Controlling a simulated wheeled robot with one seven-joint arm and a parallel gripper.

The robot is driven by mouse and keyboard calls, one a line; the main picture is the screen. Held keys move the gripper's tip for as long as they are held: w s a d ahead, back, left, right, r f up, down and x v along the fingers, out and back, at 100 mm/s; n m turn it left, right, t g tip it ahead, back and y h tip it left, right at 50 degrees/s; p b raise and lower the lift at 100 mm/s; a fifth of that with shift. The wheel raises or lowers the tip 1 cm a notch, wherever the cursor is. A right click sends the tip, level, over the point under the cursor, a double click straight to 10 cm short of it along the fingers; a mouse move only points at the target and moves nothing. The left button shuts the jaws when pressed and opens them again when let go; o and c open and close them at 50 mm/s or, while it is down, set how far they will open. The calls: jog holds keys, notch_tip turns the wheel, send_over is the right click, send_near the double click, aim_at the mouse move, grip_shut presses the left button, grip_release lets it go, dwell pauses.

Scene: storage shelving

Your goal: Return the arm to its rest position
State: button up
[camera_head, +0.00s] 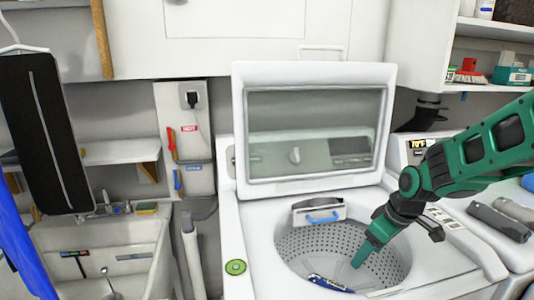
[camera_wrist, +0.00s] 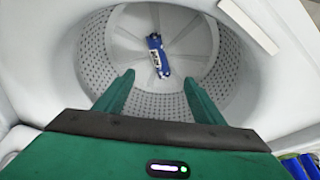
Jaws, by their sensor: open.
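My green arm reaches in from the right in the head view. My gripper (camera_head: 362,252) points down into the opening of a top-loading washing machine (camera_head: 236,225). In the wrist view my gripper (camera_wrist: 158,88) shows two green fingers spread apart with nothing between them. A blue item with white lettering (camera_wrist: 157,55) lies at the bottom of the perforated drum (camera_wrist: 95,65), beyond the fingertips and apart from them. It also shows in the head view (camera_head: 330,283), partly cut off by the drum's near rim.
The washer's lid (camera_head: 315,187) stands open behind the drum. A control panel with a display (camera_head: 419,143) is behind my arm. Dark and grey cylinders (camera_head: 498,222) lie on the right. A sink (camera_head: 95,235) stands left, and a shelf (camera_head: 490,87) with boxes is upper right.

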jog(key=s+r+m, duration=0.2)
jog(key=s, duration=0.1)
jog(key=s+d+r+m+t+h, duration=0.1)
jog(key=s+r+m, duration=0.1)
jog(key=s+r, duration=0.1)
jog(key=s+r+m, duration=0.2)
jog(key=s+r, duration=0.1)
jog(key=shift+s+d+m+h, duration=0.3)
jog(key=shift+d+m+h, duration=0.1)
jog(key=s+d+f+m+g, duration=0.1)
jog(key=s+d+m+g, duration=0.1)
jog(key=s+d, duration=0.3)
jog(key=s+d+f+m+g, duration=0.1)
jog(key=s+d+m, duration=0.3)
jog(key=s, duration=0.7)
jog(key=shift+s+d+g, duration=0.3)
jog(key=shift+d+g, duration=0.4)
jog(key=shift+d, duration=0.45)
jog(key=shift+w+f, duration=0.3)
jog(key=shift+w, duration=0.35)
jog(key=shift+c, duration=0.7)
